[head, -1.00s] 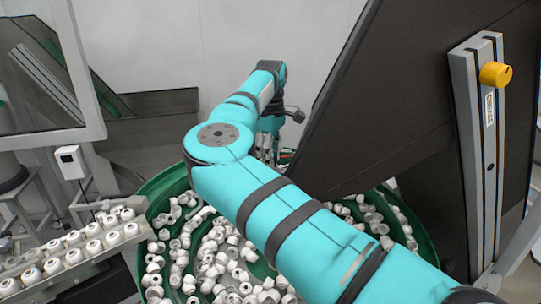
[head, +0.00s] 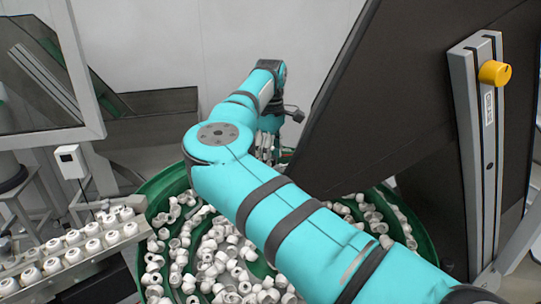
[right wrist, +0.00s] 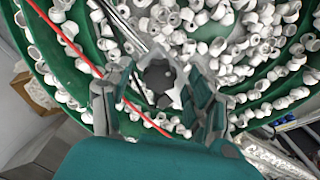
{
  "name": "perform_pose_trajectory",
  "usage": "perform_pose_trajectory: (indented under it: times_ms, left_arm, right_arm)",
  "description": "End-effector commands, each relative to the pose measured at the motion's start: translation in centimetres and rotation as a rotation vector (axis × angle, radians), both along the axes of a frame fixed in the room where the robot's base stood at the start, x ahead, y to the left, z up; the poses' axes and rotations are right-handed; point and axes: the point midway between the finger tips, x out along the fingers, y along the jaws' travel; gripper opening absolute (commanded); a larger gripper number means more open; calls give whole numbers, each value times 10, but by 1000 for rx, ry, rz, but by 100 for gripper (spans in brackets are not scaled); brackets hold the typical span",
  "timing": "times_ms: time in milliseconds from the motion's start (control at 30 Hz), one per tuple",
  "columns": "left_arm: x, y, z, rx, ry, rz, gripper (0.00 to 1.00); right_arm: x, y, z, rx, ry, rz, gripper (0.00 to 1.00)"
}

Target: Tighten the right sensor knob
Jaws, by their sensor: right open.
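A dark, lobed knob (right wrist: 159,75) sits on a light grey bracket in the right wrist view, above the bowl of caps. I take it for the sensor knob. My right gripper (right wrist: 157,88) is open, with one finger on each side of the knob. I cannot tell whether the fingers touch it. In the head view my right gripper (head: 266,147) points down at the far end of my arm, partly hidden by the arm, and the knob is hidden there. My left gripper is not in view.
A green feeder bowl (head: 172,182) full of white caps lies below my arm. A dark panel (head: 400,90) stands close on the right, with a yellow knob (head: 495,74) on its metal rail. A red cable (right wrist: 75,47) runs beside the gripper. A cap conveyor (head: 75,250) is at left.

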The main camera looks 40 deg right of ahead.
Motion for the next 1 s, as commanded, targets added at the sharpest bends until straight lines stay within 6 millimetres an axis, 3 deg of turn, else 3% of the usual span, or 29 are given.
perform_pose_trajectory:
  times_ms: [167,600,800,1000]
  left_arm:
    - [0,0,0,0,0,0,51]
    - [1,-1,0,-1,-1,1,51]
    - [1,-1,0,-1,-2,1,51]
    - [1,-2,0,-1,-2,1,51]
  right_arm:
    - [1,0,19,-1,-3,1,58]
    - [0,-1,104,-1,-1,1,58]
    - [0,-1,118,1,1,-2,58]
    - [0,-1,119,0,1,-2,58]
